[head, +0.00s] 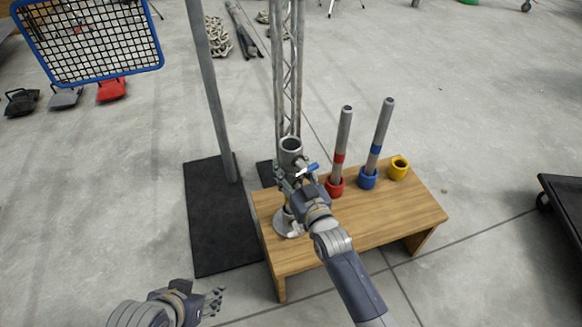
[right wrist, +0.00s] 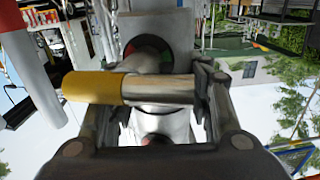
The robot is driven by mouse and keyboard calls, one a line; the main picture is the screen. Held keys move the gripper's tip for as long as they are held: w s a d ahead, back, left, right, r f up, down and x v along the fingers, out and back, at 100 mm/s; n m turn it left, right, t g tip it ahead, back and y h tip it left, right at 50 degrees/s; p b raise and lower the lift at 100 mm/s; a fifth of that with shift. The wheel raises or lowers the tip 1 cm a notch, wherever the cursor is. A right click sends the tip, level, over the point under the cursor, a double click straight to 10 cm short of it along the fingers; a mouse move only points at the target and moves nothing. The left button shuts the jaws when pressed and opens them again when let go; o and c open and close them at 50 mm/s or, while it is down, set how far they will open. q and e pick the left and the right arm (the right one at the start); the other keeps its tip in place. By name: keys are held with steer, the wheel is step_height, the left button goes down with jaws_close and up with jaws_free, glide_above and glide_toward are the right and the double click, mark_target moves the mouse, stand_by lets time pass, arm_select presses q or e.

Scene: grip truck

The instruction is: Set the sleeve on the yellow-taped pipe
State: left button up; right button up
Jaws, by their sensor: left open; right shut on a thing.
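A grey metal sleeve (head: 290,150), an open-topped tube with clamp hardware, stands upright in the head view at the bench's left end. My right gripper (head: 298,190) is shut on it from the front right and hides part of it. In the right wrist view, a metal bar with a yellow end (right wrist: 92,87) lies across between the fingers. I cannot tell whether it is a handle or taped pipe. No yellow-taped pipe is clear in the head view. A yellow cup (head: 399,170) on the bench is empty. My left gripper (head: 214,300) is open and empty, low left.
The wooden bench (head: 400,210) also holds a red-taped pipe (head: 342,140) in a red cup and a blue-taped pipe (head: 382,130) in a blue cup. A grey post rises from a black mat (head: 210,230). A lattice truss (head: 290,60) stands behind the sleeve.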

arm_select(q)
steer(key=shift+w+d+r, duration=0.1)
steer(key=shift+w, duration=0.15)
steer(key=shift+w+d+r, duration=0.1)
steer(key=shift+w+r, duration=0.05)
steer(key=shift+w, duration=0.05)
steer(key=shift+t, duration=0.3)
arm_select(e)
steer(key=o, duration=1.6)
steer(key=shift+f, duration=0.1)
steer(key=shift+o, duration=0.2)
steer(key=shift+f, duration=0.2)
steer(key=v, duration=1.2)
steer(key=shift+r, duration=0.15)
